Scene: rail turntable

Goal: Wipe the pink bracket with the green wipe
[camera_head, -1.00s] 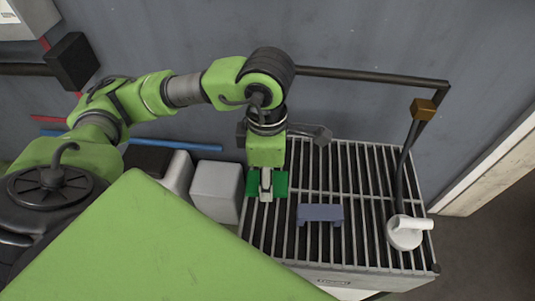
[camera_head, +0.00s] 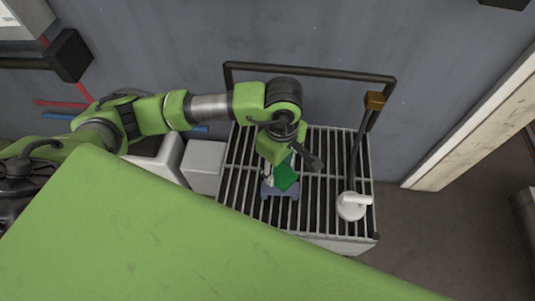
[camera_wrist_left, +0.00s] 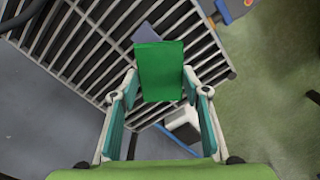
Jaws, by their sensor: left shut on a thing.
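The green wipe (camera_head: 286,177) is held in my left gripper (camera_head: 277,178), and it also shows between the fingers in the left wrist view (camera_wrist_left: 160,72). The bracket (camera_head: 280,191) looks blue-violet rather than pink and lies on the slatted rack. The wipe and gripper are over the bracket and cover part of it in the head view. In the left wrist view part of the bracket (camera_wrist_left: 146,33) shows behind the wipe. I cannot tell whether wipe and bracket touch. My right gripper is not in view.
The slatted rack (camera_head: 328,212) has a dark rail (camera_head: 310,71) along its back. A white round fitting (camera_head: 352,205) with a dark upright pipe stands at the rack's right. A white box (camera_head: 204,162) is on the left.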

